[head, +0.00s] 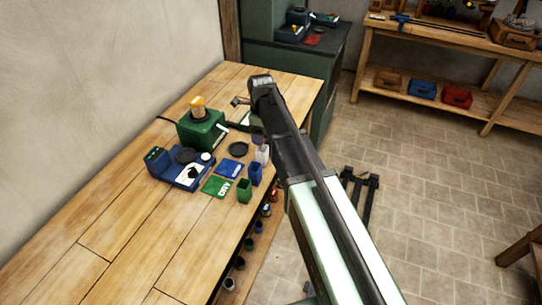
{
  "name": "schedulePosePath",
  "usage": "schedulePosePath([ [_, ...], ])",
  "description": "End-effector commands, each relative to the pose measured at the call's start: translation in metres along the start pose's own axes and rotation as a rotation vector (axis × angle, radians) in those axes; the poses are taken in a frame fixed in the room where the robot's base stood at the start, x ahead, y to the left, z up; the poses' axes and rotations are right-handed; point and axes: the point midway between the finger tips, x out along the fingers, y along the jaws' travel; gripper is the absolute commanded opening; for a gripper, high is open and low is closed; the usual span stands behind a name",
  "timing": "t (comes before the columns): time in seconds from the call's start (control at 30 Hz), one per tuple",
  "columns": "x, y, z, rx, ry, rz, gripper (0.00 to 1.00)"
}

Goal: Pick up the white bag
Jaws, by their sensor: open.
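The white bag (262,154) stands upright on the wooden bench, close to its right edge and at the back of a short row of small bags. My arm passes just right of it and may cover part of it. My gripper (239,102) seems to be the small grey part at the far end of my arm, beyond and left of the bag. It is small and partly hidden, and looks empty. It is apart from the white bag.
A blue bag (255,174) and a green bag (244,191) stand in front of the white one. Blue and green cards, a black disc (238,149), a blue device (182,168) and a green machine (203,129) lie left. The near bench top is clear.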

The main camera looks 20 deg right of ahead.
Motion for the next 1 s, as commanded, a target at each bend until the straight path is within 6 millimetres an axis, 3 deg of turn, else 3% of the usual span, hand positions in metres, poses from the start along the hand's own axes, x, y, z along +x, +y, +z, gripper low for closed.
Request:
schedulePosePath([
  [0.03,0.016,0.000,0.000,0.000,0.000,0.000,0.77],
  [0.2,0.051,0.000,0.000,-0.002,0.000,-0.001,0.77],
  [0.43,0.057,0.001,0.000,-0.002,-0.001,-0.001,0.77],
  [0.7,0.106,0.003,0.000,-0.003,-0.001,-0.001,0.77],
  [0.93,0.103,0.003,0.000,-0.003,-0.001,-0.001,0.77],
  [1.0,0.103,0.003,0.000,-0.003,-0.001,-0.001,0.69],
])
